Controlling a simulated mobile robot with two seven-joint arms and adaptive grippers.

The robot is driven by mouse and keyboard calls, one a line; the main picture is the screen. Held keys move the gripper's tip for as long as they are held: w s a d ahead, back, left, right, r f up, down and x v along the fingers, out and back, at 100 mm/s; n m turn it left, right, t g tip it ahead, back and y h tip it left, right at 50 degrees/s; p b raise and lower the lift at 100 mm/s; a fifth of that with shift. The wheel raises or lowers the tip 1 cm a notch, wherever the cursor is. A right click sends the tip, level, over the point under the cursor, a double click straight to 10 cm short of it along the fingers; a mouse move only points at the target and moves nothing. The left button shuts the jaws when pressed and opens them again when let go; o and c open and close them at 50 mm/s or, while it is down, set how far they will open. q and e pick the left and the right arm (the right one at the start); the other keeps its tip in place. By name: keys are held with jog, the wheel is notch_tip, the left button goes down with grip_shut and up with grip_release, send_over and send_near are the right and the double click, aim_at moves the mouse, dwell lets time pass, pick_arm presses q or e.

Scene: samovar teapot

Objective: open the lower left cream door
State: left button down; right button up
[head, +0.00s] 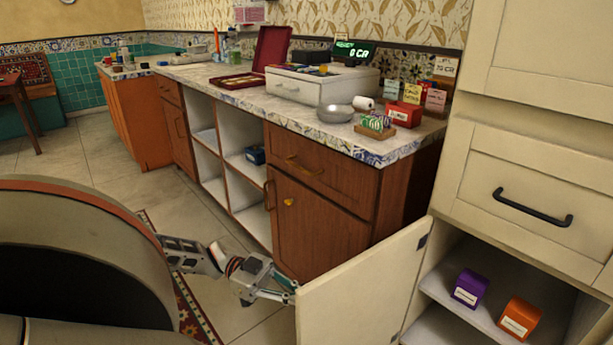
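The lower left cream door (358,288) stands swung open, jutting out from the cream cabinet (510,165) with its hinge side at the right. Its opening shows shelves inside. My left gripper (288,291) is at the door's free left edge, with its fingers close against that edge. Its fingertips are partly hidden at the door, so I cannot tell whether they grip or only touch it. My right gripper is not in view.
A purple box (469,288) and an orange box (519,318) sit on the cabinet's shelf (440,286). A cream drawer with a black handle (532,207) is above. A brown wooden counter unit (318,225) stands behind the door.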

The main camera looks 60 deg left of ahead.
pick_arm(q)
jog(key=shift+s+a+f, duration=0.1)
jog(key=shift+a+f, duration=0.05)
jog(key=shift+a, duration=0.05)
dwell(0.3)
jog(key=c, duration=2.2)
grip_release()
jog(key=v, duration=1.2)
jog(key=shift+a, duration=0.1)
